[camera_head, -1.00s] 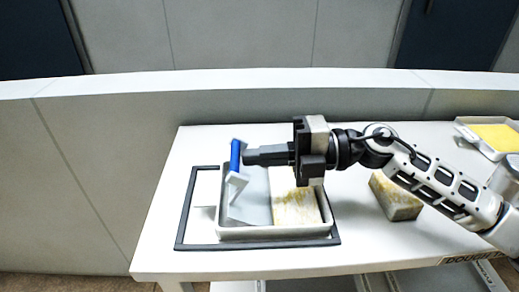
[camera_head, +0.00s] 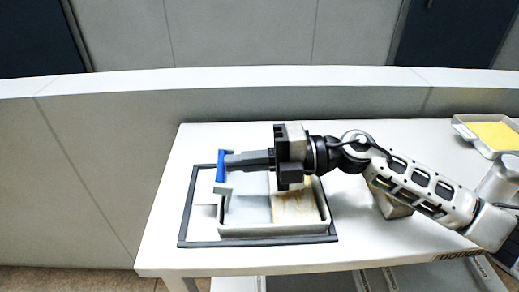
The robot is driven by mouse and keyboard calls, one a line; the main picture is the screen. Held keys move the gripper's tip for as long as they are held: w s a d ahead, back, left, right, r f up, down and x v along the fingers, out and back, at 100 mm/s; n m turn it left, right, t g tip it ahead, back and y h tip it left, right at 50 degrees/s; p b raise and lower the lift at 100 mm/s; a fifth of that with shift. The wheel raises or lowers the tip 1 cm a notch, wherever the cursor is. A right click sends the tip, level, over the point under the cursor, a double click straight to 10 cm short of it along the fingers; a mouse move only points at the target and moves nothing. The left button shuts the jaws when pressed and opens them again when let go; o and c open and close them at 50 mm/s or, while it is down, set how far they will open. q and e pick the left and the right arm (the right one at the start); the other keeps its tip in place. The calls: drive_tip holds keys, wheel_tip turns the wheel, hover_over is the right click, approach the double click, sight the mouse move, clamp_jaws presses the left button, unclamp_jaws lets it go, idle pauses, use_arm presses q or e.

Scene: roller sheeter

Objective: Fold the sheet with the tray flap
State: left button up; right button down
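The white tray (camera_head: 270,232) stands inside a dark frame on the table. The pale yellowish sheet (camera_head: 296,208) lies in its right half. The tray flap (camera_head: 247,211), a light grey plate, is on the left half, with a blue handle (camera_head: 220,167) at its upper left. My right gripper (camera_head: 230,161) reaches in from the right over the tray, its fingertips at the blue handle. The fingers look close together, but whether they grip the handle is not clear. Part of the sheet and tray is hidden under my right gripper. My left gripper is not in view.
A dark frame (camera_head: 183,215) surrounds the tray on the white table (camera_head: 160,250). A block (camera_head: 393,207) stands right of the tray, partly behind my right arm. Another tray (camera_head: 462,124) with a yellow sheet (camera_head: 497,135) is at the far right. A low wall runs behind the table.

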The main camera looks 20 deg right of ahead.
drive_tip(key=shift+w+a+f, duration=0.2)
drive_tip(key=shift+a+f, duration=0.15)
drive_tip(key=shift+a, duration=0.3)
use_arm(q)
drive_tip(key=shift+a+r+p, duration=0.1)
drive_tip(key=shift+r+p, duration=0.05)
drive_tip(key=shift+p, duration=0.15)
use_arm(e)
drive_tip(key=shift+w+a+f, duration=0.1)
drive_tip(key=shift+a+f, duration=0.2)
drive_tip(key=shift+f, duration=0.05)
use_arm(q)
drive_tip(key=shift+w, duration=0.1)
